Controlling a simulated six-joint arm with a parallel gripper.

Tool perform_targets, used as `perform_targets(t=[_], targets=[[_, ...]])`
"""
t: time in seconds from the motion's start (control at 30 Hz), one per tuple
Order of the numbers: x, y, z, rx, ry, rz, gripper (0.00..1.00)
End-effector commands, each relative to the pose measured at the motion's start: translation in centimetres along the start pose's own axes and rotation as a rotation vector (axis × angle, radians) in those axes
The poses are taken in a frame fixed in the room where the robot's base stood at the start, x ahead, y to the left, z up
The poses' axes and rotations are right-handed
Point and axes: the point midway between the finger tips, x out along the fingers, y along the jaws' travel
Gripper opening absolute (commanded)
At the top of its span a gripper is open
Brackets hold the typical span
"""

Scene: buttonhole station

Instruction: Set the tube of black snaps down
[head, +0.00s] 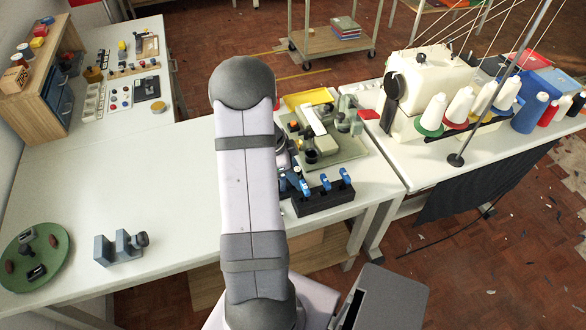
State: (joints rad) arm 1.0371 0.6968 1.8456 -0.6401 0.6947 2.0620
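My arm rises through the middle of the head view and hides whatever lies behind it. A black rack (322,200) stands on the white table just right of my arm. I cannot tell from this view which tube, if any, holds black snaps.
A green machine base (343,147) with a yellow tray (307,99) is behind the rack. A sewing machine (432,85) and thread cones (458,106) stand at right. A grey clamp block (119,247) and a green round tray (52,273) are at left. The table's left middle is clear.

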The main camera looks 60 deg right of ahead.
Motion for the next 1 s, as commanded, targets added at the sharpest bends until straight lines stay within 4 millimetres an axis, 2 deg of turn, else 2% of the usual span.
perform_targets(t=[0.13, 0.27, 0.7, 1.0], targets=[[-0.6, -0.1, -0.1, 0.000, 0.001, -0.003, 0.37], [-2.0, -0.1, 0.0, 0.001, 0.001, -0.005, 0.37], [-9.6, -0.1, 0.0, 0.001, -0.001, -0.005, 0.37], [-12.1, 0.0, 0.0, 0.000, 0.000, 0.000, 0.37]])
